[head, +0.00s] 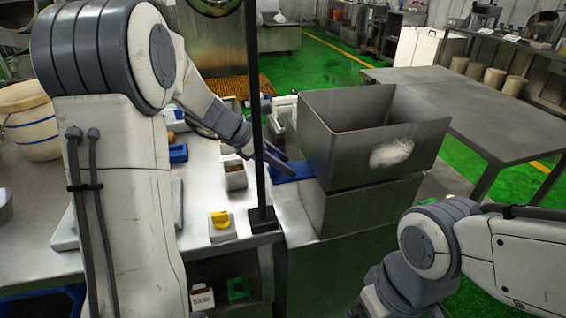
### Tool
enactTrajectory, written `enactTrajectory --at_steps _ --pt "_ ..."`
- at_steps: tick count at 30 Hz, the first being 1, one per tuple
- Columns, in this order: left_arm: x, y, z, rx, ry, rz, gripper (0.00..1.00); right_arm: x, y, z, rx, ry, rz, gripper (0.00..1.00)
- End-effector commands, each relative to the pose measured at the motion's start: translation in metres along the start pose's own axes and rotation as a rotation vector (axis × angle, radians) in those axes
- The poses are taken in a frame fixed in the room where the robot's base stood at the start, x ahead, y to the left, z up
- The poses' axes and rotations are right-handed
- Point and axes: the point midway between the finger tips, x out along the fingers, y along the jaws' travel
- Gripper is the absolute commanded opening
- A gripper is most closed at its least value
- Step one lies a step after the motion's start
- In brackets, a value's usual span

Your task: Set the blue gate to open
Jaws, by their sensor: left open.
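The blue gate (291,172) is a flat blue plate that sticks out to the left of the stacked metal bins, beyond the black post. My left gripper (281,159) is open and reaches past the black post, with its fingertips right by the gate's near end. I cannot tell whether they touch the gate. The gate's right end meets the bins, and part of its left side is hidden by my gripper and the post. My right arm comes in at the lower right, but its gripper is outside the view.
The black post (254,110) stands close to my left wrist. Two metal bins (352,122) are stacked just right of the gate. A box with a yellow knob (220,219) and a small open container (235,177) sit on the steel table.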

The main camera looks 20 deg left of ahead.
Motion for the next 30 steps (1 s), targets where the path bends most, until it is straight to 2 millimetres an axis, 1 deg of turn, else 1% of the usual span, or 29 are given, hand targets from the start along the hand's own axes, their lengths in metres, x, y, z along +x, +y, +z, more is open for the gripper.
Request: enactTrajectory --at_steps 5,8,9,10,11,30 --pt "-0.0001 0.0001 0.0 0.0 0.0 0.0 0.62 -0.0001 0.0 0.0 0.0 0.0 0.0 1.0" --pt "-0.0002 0.0002 -0.0001 -0.001 0.0 0.0 0.28 -0.0001 0.0 0.0 0.0 0.0 0.0 1.0" --pt "-0.0002 0.0002 0.0 -0.001 0.0 0.0 0.13 -0.0001 0.0 0.0 0.0 0.0 0.0 1.0" --pt "-0.0003 0.0003 0.0 -0.001 0.0 0.001 0.01 -0.0001 0.0 0.0 0.0 0.0 0.0 1.0" --pt "-0.0003 0.0003 0.0 -0.001 0.0 0.001 0.0 -0.0001 0.0 0.0 0.0 0.0 0.0 1.0" --pt "-0.0012 0.0017 0.0 -0.001 0.0 0.005 0.0 -0.0002 0.0 0.0 0.0 0.0 0.0 1.0"
